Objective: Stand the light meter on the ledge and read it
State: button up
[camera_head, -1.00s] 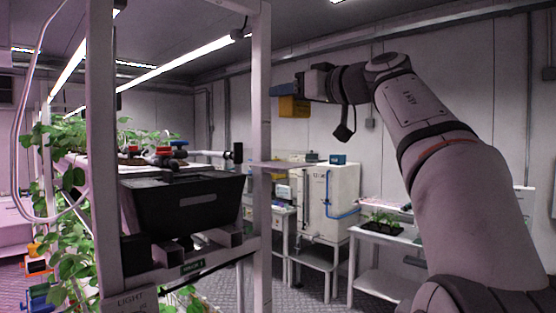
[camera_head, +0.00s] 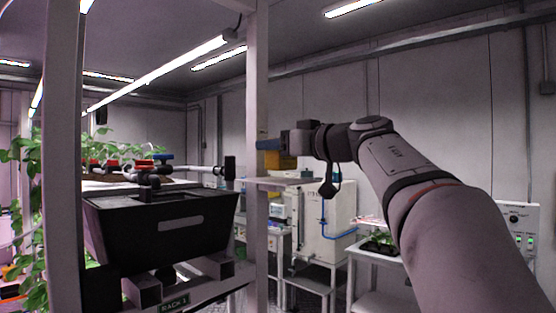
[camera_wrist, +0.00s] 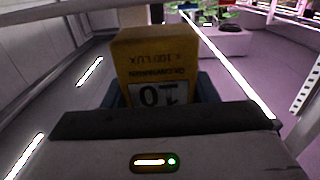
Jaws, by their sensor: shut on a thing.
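The light meter is a yellow box (camera_head: 284,161) under my gripper in the head view, just above the ledge. In the wrist view the meter (camera_wrist: 153,52) sits between the blue fingers, its lettering upside down. It reads "x 100 LUX" above a white display with large digits, partly hidden by the gripper body. My gripper (camera_head: 268,144) is shut on the meter. The ledge (camera_head: 290,181) is a thin pale plate on the rack post. Whether the meter touches the ledge I cannot tell.
The rack post (camera_head: 257,90) stands close to the left of the gripper. A black bin (camera_head: 165,225) and pipework with red and blue valves (camera_head: 150,163) are left of it. A white cabinet (camera_head: 318,215) and a bench with seedlings (camera_head: 378,250) stand behind.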

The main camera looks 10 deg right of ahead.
jog(key=shift+s+f, duration=0.1)
jog(key=shift+f, duration=0.75)
jog(key=shift+f, duration=0.15)
jog(key=o, duration=1)
jog(key=shift+o, duration=0.2)
jog(key=shift+d, duration=0.1)
jog(key=b+v, duration=0.2)
jog(key=v, duration=1)
jog(key=shift+b, duration=0.35)
